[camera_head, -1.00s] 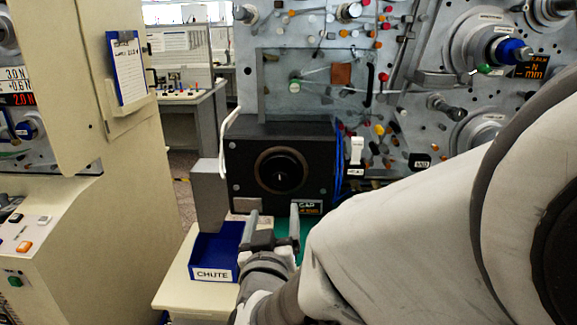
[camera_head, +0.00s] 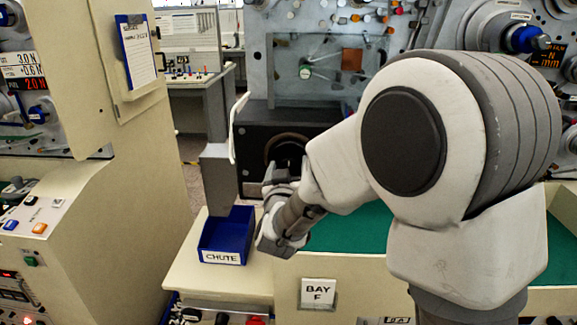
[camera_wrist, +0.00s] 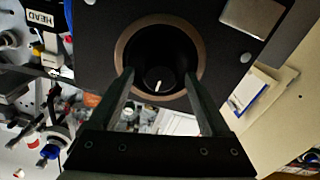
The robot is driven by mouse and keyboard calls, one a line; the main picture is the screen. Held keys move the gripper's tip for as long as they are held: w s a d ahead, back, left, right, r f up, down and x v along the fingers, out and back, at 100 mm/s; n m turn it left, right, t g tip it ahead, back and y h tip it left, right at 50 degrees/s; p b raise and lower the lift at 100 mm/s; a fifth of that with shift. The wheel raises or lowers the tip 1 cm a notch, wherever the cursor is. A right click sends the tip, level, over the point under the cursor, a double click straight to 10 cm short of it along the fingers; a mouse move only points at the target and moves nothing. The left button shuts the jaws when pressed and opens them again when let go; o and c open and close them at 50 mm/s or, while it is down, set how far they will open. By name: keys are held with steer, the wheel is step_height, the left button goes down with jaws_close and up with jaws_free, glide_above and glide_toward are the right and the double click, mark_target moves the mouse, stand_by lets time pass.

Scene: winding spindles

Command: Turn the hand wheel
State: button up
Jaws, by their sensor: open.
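A black box holds a dark round opening with a brown ring, which shows in the wrist view (camera_wrist: 122,52) and partly in the head view (camera_head: 282,138). Deep in the opening is a small dark knob (camera_wrist: 158,80) with a white pointer mark, seemingly the hand wheel. My gripper (camera_wrist: 159,73) is open and empty in front of the opening, its two fingers to either side of the knob in the picture. I cannot tell how far the fingertips are from the knob. In the head view my gripper (camera_head: 284,168) and arm cover the lower part of the ring.
A blue bin labelled CHUTE (camera_head: 226,238) stands on a cream ledge below a grey chute (camera_head: 219,178). A cream cabinet (camera_head: 140,200) is at the left. A green work surface (camera_head: 350,232) lies under my arm. Spindles and knobs crowd the panel at the upper right.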

jaws_close()
stand_by(0.3)
steer(key=shift+f+b, duration=0.1)
steer(key=shift+b, duration=0.3)
steer(key=shift+f+m+b, duration=0.1)
steer(key=shift+m+b, duration=0.2)
steer(key=shift+m, duration=0.1)
steer(key=m+b, duration=0.4)
steer(key=b, duration=0.2)
steer(key=m+b, duration=0.5)
steer(key=b, duration=0.1)
steer(key=shift+d+f, duration=0.15)
steer(key=m+b, duration=0.5)
steer(key=shift+m, duration=0.3)
steer(key=m+b, duration=0.4)
steer(key=m, duration=0.1)
